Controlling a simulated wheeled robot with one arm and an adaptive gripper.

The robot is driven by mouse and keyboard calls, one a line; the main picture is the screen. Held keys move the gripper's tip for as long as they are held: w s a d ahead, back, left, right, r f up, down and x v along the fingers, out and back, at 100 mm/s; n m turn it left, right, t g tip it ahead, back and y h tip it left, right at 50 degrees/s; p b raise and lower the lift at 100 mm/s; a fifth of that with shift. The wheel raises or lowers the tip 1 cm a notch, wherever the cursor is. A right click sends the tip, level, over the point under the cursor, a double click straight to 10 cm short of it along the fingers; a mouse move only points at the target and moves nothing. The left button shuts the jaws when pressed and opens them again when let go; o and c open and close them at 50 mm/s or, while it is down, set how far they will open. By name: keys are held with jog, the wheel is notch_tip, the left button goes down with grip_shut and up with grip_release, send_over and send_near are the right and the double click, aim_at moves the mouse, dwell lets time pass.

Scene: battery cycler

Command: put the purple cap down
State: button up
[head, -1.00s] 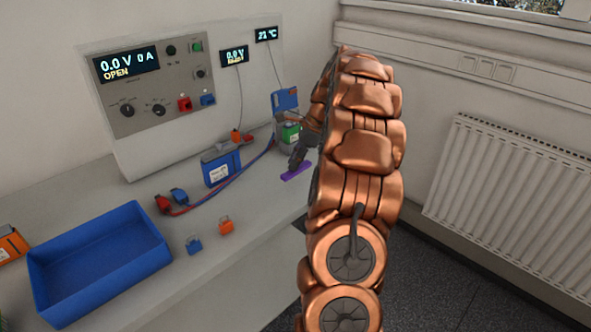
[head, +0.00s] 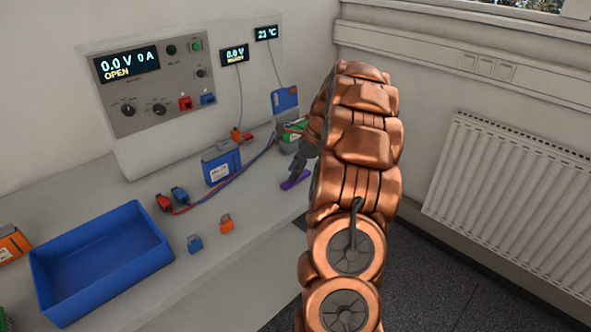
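The purple cap (head: 295,180) is a flat purple strip at the fingertips of my gripper (head: 297,170), over the right part of the bench, left of my copper arm. My gripper is small and dark in this view, pointing down with its fingertips at the cap. The cap moves with the gripper, so it looks shut on it. Whether the cap touches the bench top I cannot tell. My arm hides the area to the right of the gripper.
A blue battery (head: 221,163) stands left of the gripper, with red and blue leads beside it. A green battery (head: 291,138), partly hidden, stands behind the gripper. A blue tray (head: 100,262) and two small padlocks, blue (head: 195,244) and orange (head: 227,224), lie front left. Bare bench lies between.

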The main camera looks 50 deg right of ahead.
jog(key=shift+r, duration=0.1)
jog(key=b+v, duration=0.1)
jog(key=v, duration=1.1)
jog(key=s+a+n+g, duration=0.2)
jog(key=a+n, duration=0.4)
jog(key=a, duration=0.8)
jog(key=s+a+n+g, duration=0.15)
jog(key=a+n, duration=0.55)
jog(key=a, duration=0.7)
jog(key=s+a+f+n+h, duration=0.1)
jog(key=s+a+f+n, duration=0.1)
jog(key=s+a+n, duration=0.2)
jog(key=s+a+f+n+g+h, duration=0.1)
jog(key=s+a+f+n, duration=0.2)
jog(key=s, duration=0.8)
jog(key=s+a+f+n+h, duration=0.1)
jog(key=s+a+f+n, duration=0.2)
jog(key=s+a+n, duration=0.2)
jog(key=s+n, duration=0.2)
jog(key=s, duration=0.1)
jog(key=shift+s+a+g, duration=0.15)
jog(key=shift+a+g, duration=0.2)
